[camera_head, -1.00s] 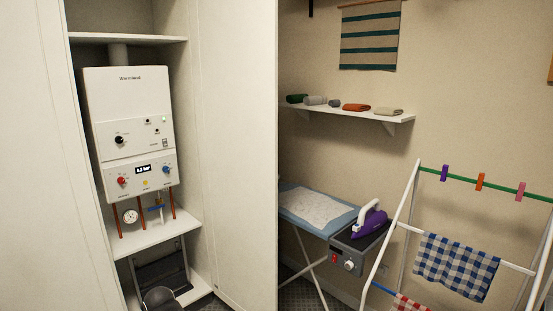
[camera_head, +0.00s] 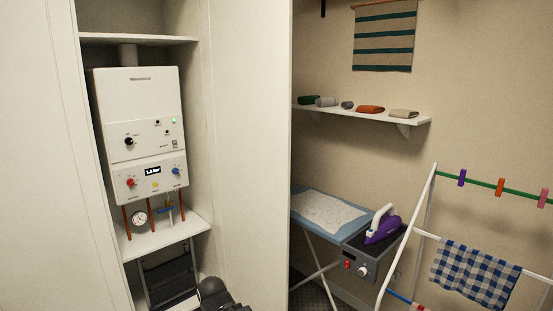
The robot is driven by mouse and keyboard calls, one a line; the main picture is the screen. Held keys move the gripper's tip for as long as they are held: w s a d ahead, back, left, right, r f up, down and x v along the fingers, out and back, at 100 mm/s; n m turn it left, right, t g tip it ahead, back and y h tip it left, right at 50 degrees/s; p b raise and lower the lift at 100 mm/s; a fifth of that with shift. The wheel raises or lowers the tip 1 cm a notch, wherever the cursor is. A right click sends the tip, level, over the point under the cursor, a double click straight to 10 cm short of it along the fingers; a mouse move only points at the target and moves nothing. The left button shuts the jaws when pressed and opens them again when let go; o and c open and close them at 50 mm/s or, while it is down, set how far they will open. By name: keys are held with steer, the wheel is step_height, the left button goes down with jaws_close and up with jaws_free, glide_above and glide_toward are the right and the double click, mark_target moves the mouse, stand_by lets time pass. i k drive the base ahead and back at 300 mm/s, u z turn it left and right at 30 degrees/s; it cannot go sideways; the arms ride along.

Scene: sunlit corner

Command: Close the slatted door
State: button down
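No slatted surface shows in this view. A tall white cupboard stands open, with a plain white panel (camera_head: 40,150) on the left and another plain white panel (camera_head: 250,160) on the right of its opening. I cannot tell whether either is the door in the task. A dark rounded part of my arm (camera_head: 214,292) rises at the bottom edge, in front of the cupboard's lower right. My gripper's fingers cannot be made out, so its opening and contact are unclear.
A white boiler (camera_head: 137,90) hangs inside the cupboard above a shelf (camera_head: 165,238). Right of the cupboard stand an ironing board (camera_head: 345,231) with a purple iron (camera_head: 383,228) and a drying rack (camera_head: 421,215). Folded cloths lie on a wall shelf (camera_head: 365,115).

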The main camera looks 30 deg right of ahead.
mark_target(247, 45)
steer(key=u, duration=0.05)
steer(key=i, duration=0.95)
steer(key=z, duration=0.05)
